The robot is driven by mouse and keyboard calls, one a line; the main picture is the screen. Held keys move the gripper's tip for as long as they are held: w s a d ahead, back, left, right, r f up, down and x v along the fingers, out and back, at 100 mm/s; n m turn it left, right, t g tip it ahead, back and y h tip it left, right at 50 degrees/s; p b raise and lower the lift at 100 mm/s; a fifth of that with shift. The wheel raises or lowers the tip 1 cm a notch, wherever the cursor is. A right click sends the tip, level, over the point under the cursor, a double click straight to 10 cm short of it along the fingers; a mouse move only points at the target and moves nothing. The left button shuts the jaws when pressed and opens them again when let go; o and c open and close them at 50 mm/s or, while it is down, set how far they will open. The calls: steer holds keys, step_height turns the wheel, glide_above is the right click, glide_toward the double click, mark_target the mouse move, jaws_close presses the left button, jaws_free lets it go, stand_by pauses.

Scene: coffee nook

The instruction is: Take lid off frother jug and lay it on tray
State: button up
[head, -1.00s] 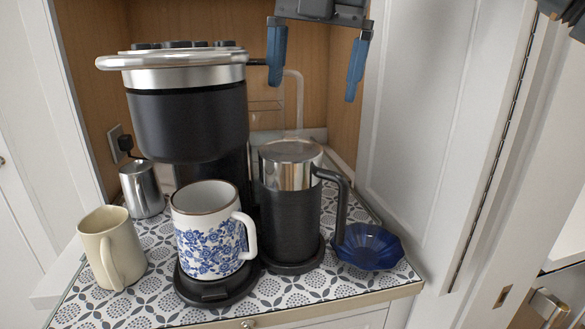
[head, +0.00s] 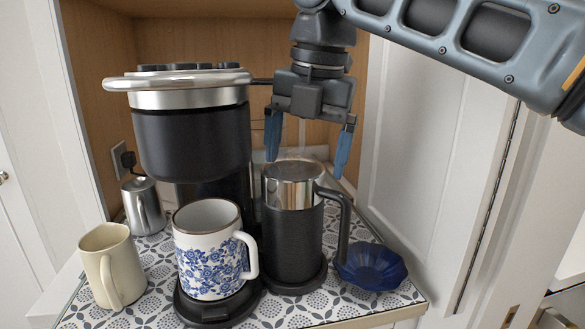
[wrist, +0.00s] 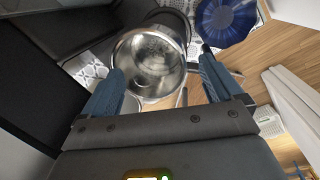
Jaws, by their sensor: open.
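The frother jug (head: 291,240) has a black body, a steel upper band and a black handle on its right; it stands upright on a round black base. Its lid (head: 294,170) sits on top and looks clear or shiny; its edge is hard to make out. The wrist view shows the round jug top (wrist: 150,62) from above. My gripper (head: 305,166) is open and empty, its blue fingers just above and behind the jug top. In the wrist view its fingertips (wrist: 162,62) lie to either side of the top. The patterned surface (head: 150,308) under everything may be the tray.
A blue bowl (head: 371,268) stands right of the jug. A floral mug (head: 208,255) on a black stand is left of it, then a cream mug (head: 111,268) and a steel pitcher (head: 143,207). The coffee machine (head: 190,130) rises behind. A white door (head: 430,190) closes the right side.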

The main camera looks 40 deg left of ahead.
steer(key=shift+c, duration=0.2)
steer(key=c, duration=1.4)
